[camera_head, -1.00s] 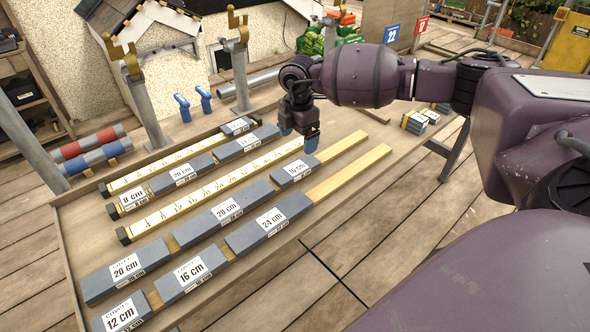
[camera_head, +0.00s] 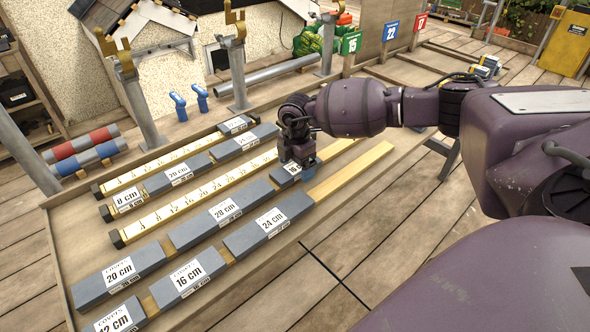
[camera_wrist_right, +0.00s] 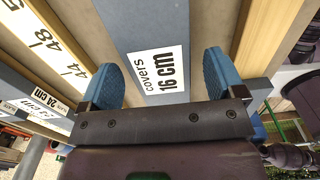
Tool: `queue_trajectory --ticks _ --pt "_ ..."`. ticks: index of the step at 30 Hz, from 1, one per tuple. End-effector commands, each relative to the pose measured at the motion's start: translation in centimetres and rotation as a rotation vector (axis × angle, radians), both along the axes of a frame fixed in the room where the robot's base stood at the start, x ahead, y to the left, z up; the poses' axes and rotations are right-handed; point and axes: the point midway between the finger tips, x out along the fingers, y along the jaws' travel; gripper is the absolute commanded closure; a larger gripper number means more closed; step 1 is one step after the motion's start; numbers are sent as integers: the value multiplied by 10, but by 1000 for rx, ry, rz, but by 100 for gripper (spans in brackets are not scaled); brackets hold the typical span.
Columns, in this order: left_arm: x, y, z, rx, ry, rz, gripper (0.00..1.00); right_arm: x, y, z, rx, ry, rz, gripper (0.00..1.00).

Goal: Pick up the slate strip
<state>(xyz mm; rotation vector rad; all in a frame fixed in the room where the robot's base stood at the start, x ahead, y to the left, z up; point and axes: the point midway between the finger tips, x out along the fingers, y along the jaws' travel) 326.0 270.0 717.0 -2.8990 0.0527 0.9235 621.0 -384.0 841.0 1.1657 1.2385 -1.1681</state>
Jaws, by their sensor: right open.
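A short grey slate strip (camera_head: 287,172) labelled 16 cm lies on a wooden batten at the right of the middle row in the head view. In the right wrist view the same slate strip (camera_wrist_right: 152,30) runs between the two blue fingertips, its white label facing up. My right gripper (camera_wrist_right: 160,82) is open, one finger on each side of the strip. In the head view my right gripper (camera_head: 302,165) is over the strip's right part and hides some of it. My left gripper is not in view.
Other slate strips labelled 28 cm (camera_head: 205,226), 24 cm (camera_head: 268,222) and 20 cm (camera_head: 118,274) lie close by on the table. A yellow ruler (camera_head: 185,212) lies behind them. Bare battens (camera_head: 350,172) stretch to the right. Blue clamps (camera_head: 180,106) stand farther back.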

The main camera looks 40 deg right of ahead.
Motion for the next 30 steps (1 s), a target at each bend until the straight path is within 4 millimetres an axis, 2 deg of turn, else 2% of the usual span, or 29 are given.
queue_trajectory --ticks 6,15,18,26,30 --pt "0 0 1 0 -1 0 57 0 0 1 0 -3 0 13" --pt "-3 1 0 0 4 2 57 0 0 1 -1 -2 -1 59" --pt "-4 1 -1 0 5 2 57 1 0 1 0 -3 -1 71" --pt "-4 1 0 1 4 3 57 1 0 4 -1 -4 -1 72" --pt "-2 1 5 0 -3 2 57 1 -1 19 -2 -7 -1 72"
